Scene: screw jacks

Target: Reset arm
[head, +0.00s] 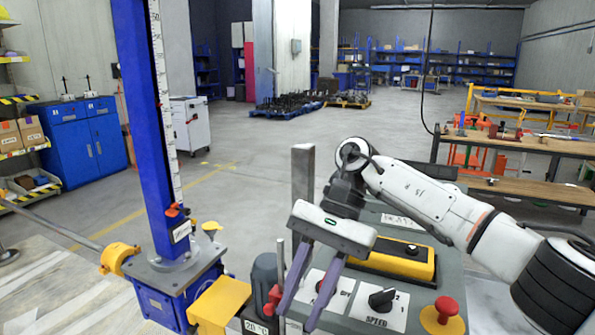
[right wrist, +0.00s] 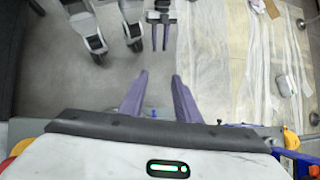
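My right gripper (head: 298,318) comes in from the right in the head view, its purple fingers pointing down over the grey control panel (head: 420,262). In the right wrist view the fingers (right wrist: 158,97) stand apart with nothing between them. Whether the fingertips touch the panel is unclear. The panel carries a black speed dial (head: 382,299), a red mushroom button (head: 446,308) and a yellow switch box (head: 400,262). My left gripper is out of the head view; a small gripper at the top of the right wrist view (right wrist: 160,38) appears to be it, fingers apart and empty.
A tall blue column (head: 146,120) with a measuring scale stands left of the panel on a blue base (head: 172,285). A grey upright post (head: 303,175) rises behind my right gripper. Workbenches (head: 530,145) stand at the right. Open floor (head: 240,165) lies beyond.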

